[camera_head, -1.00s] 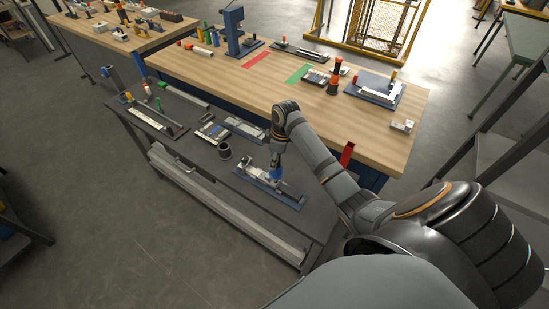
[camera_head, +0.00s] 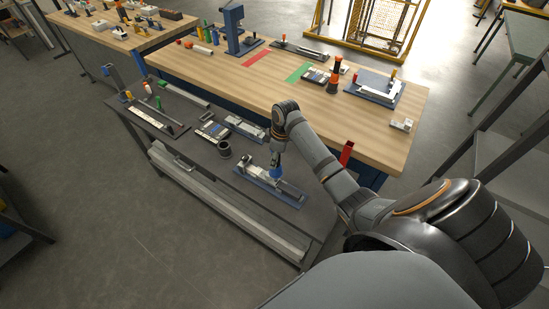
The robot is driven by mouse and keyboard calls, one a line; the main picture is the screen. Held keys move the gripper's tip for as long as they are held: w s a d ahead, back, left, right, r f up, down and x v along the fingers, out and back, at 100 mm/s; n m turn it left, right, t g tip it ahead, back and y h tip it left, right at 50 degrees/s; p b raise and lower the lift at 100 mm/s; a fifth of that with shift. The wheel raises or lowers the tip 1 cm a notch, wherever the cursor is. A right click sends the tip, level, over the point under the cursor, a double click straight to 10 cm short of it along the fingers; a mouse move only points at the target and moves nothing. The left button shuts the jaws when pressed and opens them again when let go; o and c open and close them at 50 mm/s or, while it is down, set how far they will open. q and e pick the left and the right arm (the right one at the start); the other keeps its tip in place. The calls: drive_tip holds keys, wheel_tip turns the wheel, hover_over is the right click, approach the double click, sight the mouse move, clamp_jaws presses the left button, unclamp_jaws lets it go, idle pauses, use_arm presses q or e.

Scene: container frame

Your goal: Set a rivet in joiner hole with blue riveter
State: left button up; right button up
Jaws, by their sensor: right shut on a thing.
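My right gripper (camera_head: 277,157) points down over the blue fixture plate on the dark bench. It is shut on the blue riveter (camera_head: 276,171), whose lower end is at the metal joiner (camera_head: 287,187) on the blue fixture plate (camera_head: 296,201). Whether the riveter's nose touches the joiner or sits in a hole cannot be told at this size. No rivet can be made out. My left gripper is not in view.
On the dark bench (camera_head: 213,166) stand a dark cup (camera_head: 224,149), several trays and a long fixture at the left. Behind is a wooden table (camera_head: 240,85) with a blue press (camera_head: 234,28) and an orange-black tool (camera_head: 334,80). Open floor lies at the lower left.

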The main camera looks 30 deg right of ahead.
drive_tip(key=shift+f, duration=0.9)
idle(0.6)
drive_tip(key=shift+s, duration=0.1)
drive_tip(key=shift+r, duration=3.8)
